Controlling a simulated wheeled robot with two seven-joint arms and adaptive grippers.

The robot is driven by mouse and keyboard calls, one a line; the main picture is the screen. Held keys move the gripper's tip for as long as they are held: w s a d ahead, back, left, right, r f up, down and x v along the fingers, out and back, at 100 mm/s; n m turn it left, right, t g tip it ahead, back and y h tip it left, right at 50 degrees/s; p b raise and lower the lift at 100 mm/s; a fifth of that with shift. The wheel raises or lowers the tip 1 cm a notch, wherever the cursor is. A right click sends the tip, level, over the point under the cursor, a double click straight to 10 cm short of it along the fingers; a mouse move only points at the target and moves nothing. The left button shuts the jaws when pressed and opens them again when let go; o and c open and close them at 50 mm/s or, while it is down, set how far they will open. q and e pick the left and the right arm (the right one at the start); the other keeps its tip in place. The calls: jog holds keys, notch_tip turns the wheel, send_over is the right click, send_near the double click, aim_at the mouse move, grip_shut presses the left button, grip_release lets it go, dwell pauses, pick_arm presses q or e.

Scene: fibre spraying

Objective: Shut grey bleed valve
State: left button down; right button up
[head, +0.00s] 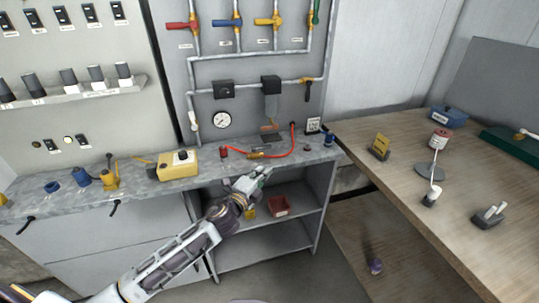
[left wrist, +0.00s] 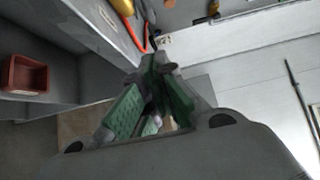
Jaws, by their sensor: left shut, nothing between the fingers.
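Two small valves could be the grey bleed valve, and I cannot tell which. One has a pale handle (head: 194,122) hanging at the bottom of the left pipe. The other has a dark handle (head: 308,90) hanging below a yellow fitting on the right pipe. Neither clearly shows in the left wrist view. My left gripper (head: 264,177) is in front of the bench's front edge, below and apart from both valves. Its green fingers (left wrist: 151,101) are shut and empty in the left wrist view. My right gripper is not in view.
The grey bench (head: 130,188) carries a yellow box (head: 178,166) and a red hose (head: 270,156). Coloured valves, a round gauge (head: 222,120) and pipes are on the panel above. A red bin (head: 279,206) sits on the shelf below. A wooden table (head: 400,185) stands at right.

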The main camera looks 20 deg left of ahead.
aim_at(262, 148)
pick_arm(q)
jog(key=shift+w+a, duration=0.2)
jog(key=shift+w, duration=2.5)
jog(key=shift+w+a, duration=0.2)
jog(key=shift+w, duration=2.5)
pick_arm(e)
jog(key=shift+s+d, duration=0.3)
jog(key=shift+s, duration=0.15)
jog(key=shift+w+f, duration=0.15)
pick_arm(q)
jog(key=shift+w+n+y, duration=0.15)
jog(key=shift+n+y, duration=0.15)
jog(key=shift+y, duration=0.1)
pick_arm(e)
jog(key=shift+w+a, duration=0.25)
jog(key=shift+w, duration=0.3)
pick_arm(q)
jog(key=shift+w, duration=0.1)
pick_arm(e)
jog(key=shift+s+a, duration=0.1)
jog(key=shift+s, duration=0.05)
